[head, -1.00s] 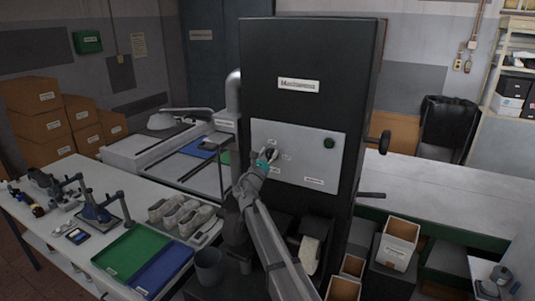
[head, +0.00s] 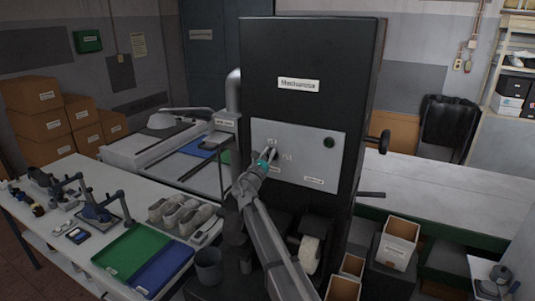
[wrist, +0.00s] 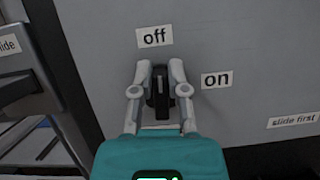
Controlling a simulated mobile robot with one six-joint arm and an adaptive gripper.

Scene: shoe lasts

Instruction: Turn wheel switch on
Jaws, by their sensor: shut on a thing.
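The black wheel switch (wrist: 159,90) is a small knob on a grey panel (head: 310,137) on the front of a tall dark machine (head: 306,55). In the wrist view it stands upright between my fingers, in line with the "off" label (wrist: 154,37) above. The "on" label (wrist: 217,79) is to its right. My gripper (wrist: 160,84) is shut on the knob, one finger at each side. In the head view my gripper (head: 270,153) reaches the panel's left part and mostly hides the knob. The round light or button (head: 329,142) at the panel's upper right looks dark.
A "slide first" label (wrist: 294,120) is on the panel to the right. A side handle (head: 385,142) sticks out at the machine's right. A table with green (head: 125,252) and blue trays is at the left. Open boxes (head: 398,240) stand below right.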

